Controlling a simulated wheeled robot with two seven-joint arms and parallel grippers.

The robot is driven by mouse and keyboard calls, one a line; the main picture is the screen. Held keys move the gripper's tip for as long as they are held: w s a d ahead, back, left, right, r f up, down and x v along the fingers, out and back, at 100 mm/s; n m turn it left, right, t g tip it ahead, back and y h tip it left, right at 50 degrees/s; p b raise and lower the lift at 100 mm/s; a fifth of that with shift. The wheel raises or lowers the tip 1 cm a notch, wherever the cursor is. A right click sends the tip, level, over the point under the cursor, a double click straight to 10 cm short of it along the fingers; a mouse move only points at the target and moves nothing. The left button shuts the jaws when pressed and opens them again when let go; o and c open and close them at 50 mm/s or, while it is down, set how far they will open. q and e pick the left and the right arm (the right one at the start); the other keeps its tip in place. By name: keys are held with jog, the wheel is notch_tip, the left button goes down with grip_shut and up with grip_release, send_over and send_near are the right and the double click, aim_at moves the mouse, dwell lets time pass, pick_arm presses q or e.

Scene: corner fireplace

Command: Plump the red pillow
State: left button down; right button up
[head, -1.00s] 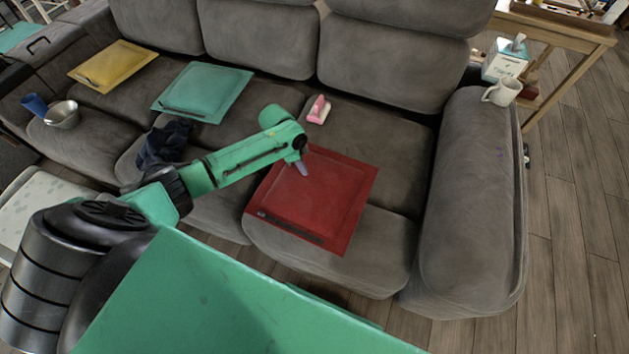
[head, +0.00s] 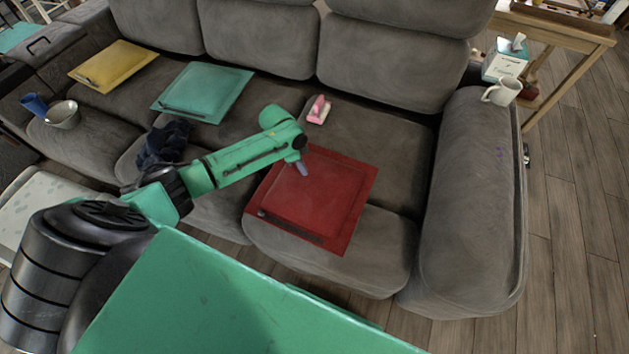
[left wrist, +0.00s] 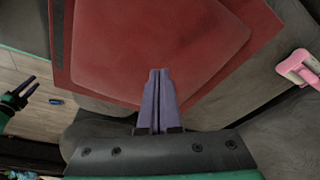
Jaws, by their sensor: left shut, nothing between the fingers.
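The red pillow (head: 318,199) lies flat on the right seat of the grey sofa. It is square, with a raised middle and a dark strip along its front edge. My left gripper (head: 303,168) is over the pillow's upper left part in the head view. In the left wrist view its purple fingers (left wrist: 157,78) are pressed together, empty, with their tips over the pillow (left wrist: 150,45). I cannot tell whether the tips touch the cloth. My right gripper (left wrist: 29,86) shows small at the left wrist view's left edge, its two dark prongs apart; it is not in the head view.
A pink and white object (head: 319,109) lies just behind the pillow. A teal pillow (head: 203,92), a yellow pillow (head: 113,65) and a dark cloth (head: 165,144) lie further left. A white mug (head: 502,92) stands on the right armrest (head: 470,190).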

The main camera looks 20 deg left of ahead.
pick_arm(q)
jog(key=shift+f, duration=0.1)
jog(key=shift+f+b, duration=1)
jog(key=shift+f, duration=0.25)
jog(key=shift+d+r+p, duration=0.15)
jog(key=shift+r+p, duration=0.2)
jog(key=shift+p, duration=0.05)
jog(key=d+r+p, duration=0.2)
jog(key=shift+d+p, duration=0.25)
jog(key=shift+p, duration=0.1)
jog(key=shift+d+r, duration=0.15)
jog(key=shift+d, duration=0.3)
jog(key=shift+f, duration=0.25)
